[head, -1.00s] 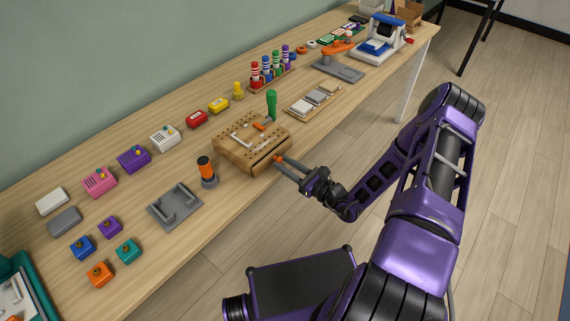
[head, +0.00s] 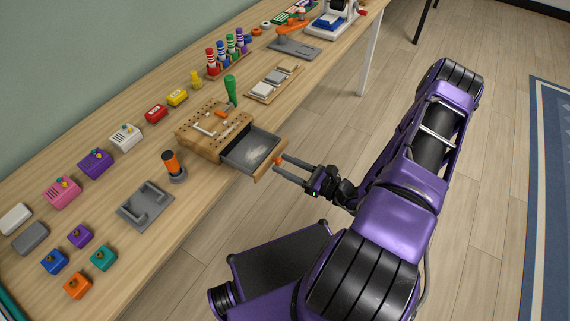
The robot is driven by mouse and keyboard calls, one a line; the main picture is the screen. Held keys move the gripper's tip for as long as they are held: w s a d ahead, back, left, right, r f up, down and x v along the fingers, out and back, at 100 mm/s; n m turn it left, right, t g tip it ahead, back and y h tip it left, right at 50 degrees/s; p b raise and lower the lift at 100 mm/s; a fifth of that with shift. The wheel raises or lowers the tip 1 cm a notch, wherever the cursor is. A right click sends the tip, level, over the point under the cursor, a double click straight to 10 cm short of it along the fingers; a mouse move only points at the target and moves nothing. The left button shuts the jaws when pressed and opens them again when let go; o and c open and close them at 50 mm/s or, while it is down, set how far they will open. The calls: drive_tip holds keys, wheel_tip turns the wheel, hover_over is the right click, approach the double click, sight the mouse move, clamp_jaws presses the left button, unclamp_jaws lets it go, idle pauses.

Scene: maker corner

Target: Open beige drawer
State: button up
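The beige drawer (head: 268,163) is pulled well out of the wooden block (head: 186,136) and juts past the table's front edge. Its dark grey inside shows, with a pale patch on the floor of it. My gripper (head: 281,161) is at the drawer's front, with its fingers at the small orange knob. The fingers appear closed around the knob, though the contact is small in view. A green-handled tool (head: 231,90) stands upright at the block's back, and pale tools lie on its pegged top.
An orange-and-black tool (head: 171,163) stands in a holder left of the block. A grey fixture (head: 146,205) lies nearer the front edge. A wooden tray (head: 262,97) is to the right. Open floor lies in front of the table.

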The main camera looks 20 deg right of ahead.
drive_tip(key=shift+o, duration=0.7)
drive_tip(key=b+v, duration=0.1)
drive_tip(key=v, duration=1.6)
drive_tip(key=shift+s, duration=0.15)
